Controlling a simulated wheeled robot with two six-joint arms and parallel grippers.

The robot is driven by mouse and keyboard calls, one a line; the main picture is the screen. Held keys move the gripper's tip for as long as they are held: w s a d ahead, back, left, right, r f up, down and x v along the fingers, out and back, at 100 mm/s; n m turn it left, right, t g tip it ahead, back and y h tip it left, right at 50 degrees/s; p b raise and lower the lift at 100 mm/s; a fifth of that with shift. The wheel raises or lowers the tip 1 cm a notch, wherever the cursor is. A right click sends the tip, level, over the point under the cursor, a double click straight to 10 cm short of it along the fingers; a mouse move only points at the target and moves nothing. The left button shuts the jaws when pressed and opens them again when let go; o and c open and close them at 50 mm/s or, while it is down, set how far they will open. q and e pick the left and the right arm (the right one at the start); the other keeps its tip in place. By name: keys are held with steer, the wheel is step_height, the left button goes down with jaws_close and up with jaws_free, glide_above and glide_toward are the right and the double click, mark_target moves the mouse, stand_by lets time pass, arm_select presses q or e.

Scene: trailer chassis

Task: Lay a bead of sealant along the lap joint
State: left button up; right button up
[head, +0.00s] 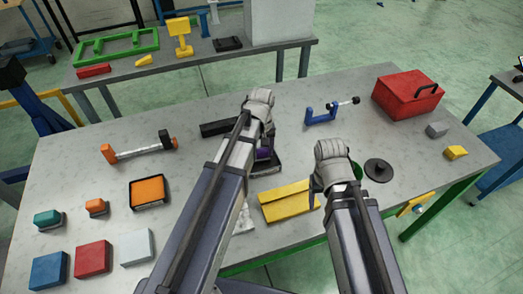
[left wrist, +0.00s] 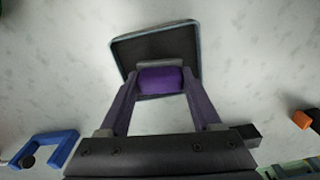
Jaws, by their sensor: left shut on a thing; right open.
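My left gripper (head: 262,140) is shut on a purple block-like thing (left wrist: 160,80), with a grey bar along its far side. The purple thing also shows in the head view (head: 263,153), mostly hidden by my arm. A dark, square, tray-like piece with a pale rim (left wrist: 180,42) lies under and beyond it in the left wrist view. I cannot tell whether the two touch. My right gripper (head: 318,184) is open beside a yellow flat case (head: 287,203), its fingers mostly hidden by the wrist. I cannot make out a lap joint or a sealant bead.
On the grey table are an orange-ended clamp-like tool (head: 140,149), an orange-topped tray (head: 149,191), several coloured blocks at the front left, a blue stand (head: 322,114), a red toolbox (head: 407,95) and a black disc (head: 378,169).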

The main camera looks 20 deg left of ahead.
mark_target(261, 150)
arm_select(q)
steer(key=shift+f+b, duration=0.6)
arm_select(e)
steer(key=shift+f, duration=0.55)
stand_by(0.9)
arm_select(q)
steer(key=shift+r, duration=0.15)
arm_select(e)
steer(key=shift+r, duration=0.1)
arm_select(q)
step_height(261, 150, up, 7)
steer(key=p, duration=0.7)
arm_select(e)
step_height(261, 150, up, 7)
arm_select(q)
steer(key=shift+f, duration=0.2)
arm_select(e)
steer(key=shift+f, duration=0.2)
arm_select(q)
steer(key=shift+f+b, duration=0.7)
steer(key=shift+b, duration=0.05)
steer(key=shift+r, duration=0.1)
arm_select(e)
steer(key=shift+f, duration=0.6)
